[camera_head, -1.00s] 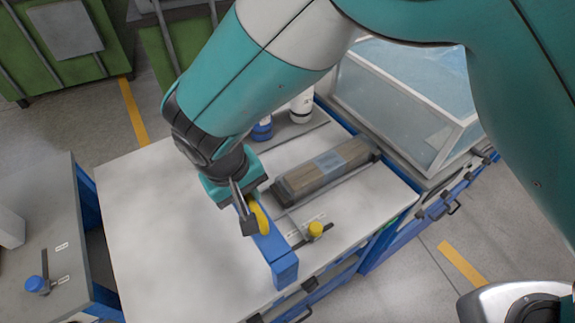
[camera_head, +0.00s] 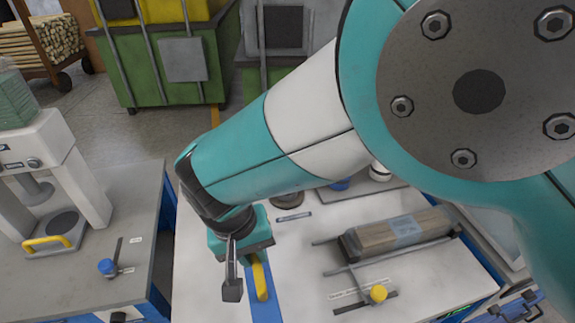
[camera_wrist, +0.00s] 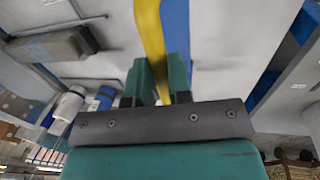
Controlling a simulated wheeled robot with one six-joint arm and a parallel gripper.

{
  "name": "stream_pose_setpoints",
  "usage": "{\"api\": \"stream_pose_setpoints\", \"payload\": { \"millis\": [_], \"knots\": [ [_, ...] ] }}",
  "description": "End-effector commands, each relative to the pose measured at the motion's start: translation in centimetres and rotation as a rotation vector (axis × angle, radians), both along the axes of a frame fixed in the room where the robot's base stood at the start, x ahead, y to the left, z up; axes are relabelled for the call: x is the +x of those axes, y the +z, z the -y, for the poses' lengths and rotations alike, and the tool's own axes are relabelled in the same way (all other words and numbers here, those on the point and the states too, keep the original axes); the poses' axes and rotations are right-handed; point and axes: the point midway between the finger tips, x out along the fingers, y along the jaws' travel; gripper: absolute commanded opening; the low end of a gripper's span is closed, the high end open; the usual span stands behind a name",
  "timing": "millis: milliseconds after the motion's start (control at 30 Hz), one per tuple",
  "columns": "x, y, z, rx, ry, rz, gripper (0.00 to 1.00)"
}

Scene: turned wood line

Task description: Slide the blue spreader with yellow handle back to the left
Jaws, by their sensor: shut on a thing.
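The blue spreader (camera_head: 263,308) lies on the white table top, with its yellow handle (camera_head: 261,282) raised along it. In the wrist view the yellow handle (camera_wrist: 148,30) runs down between the fingers of my gripper (camera_wrist: 160,82), with the blue bar (camera_wrist: 176,28) beside it. My gripper (camera_head: 243,284) is shut on the yellow handle in the head view. Part of the handle is hidden behind the gripper. The front end of the spreader runs out of the bottom of the head view.
A wrapped wood bundle (camera_head: 398,234) lies on rails to the right of the spreader, with a yellow-knobbed stop (camera_head: 378,293) in front of it. The table's left edge borders a gap, then a grey bench (camera_head: 75,268) with a white press (camera_head: 45,165) and a blue knob (camera_head: 107,267).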

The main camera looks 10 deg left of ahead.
Motion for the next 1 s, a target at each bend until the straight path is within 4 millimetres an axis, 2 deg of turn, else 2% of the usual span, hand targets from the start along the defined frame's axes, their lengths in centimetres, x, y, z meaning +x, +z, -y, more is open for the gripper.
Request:
{"api": "stream_pose_setpoints", "payload": {
  "millis": [67, 100, 167, 200, 467, 600, 767, 1000],
  "knots": [
    [0.0, 0.3, -0.6, 0.019, 0.005, 0.006, 0.00],
    [0.0, 0.3, -0.6, 0.019, 0.005, 0.006, 0.28],
    [0.0, 0.3, -0.6, 0.018, 0.005, 0.006, 0.42],
    [0.0, 0.2, -0.5, 0.016, 0.005, 0.006, 0.44],
    [0.0, 0.2, -0.3, 0.011, 0.003, 0.003, 0.44],
    [-0.1, 1.2, -0.5, 0.011, 0.003, 0.004, 0.44],
    [-0.4, 4.4, -1.2, 0.016, 0.004, 0.006, 0.44],
    [-0.9, 10.6, -2.3, 0.017, 0.004, 0.007, 0.44]
  ]
}}
